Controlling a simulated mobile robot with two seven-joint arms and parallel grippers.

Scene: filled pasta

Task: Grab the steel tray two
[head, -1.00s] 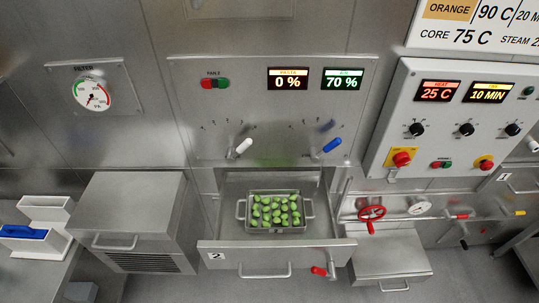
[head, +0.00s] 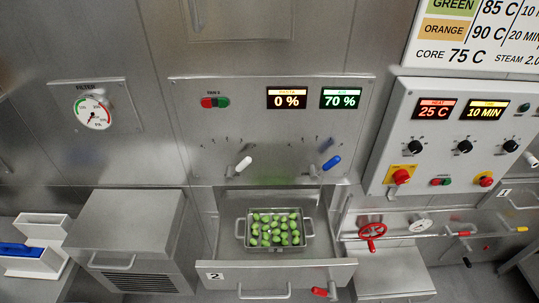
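A steel tray (head: 274,250) with a handle at its left and right ends sits in an open drawer marked 2 (head: 330,272). It holds several green filled pasta pieces (head: 276,229) in rows. The drawer is pulled out below the control panel with the 0 % and 70 % displays. Neither of my grippers shows in the head view.
A red latch handle (head: 320,292) sits at the drawer's front right. A steel box (head: 125,232) with a handle stands to the left. A red valve wheel (head: 372,231) and another steel unit (head: 395,273) are to the right. White bins (head: 45,226) are at far left.

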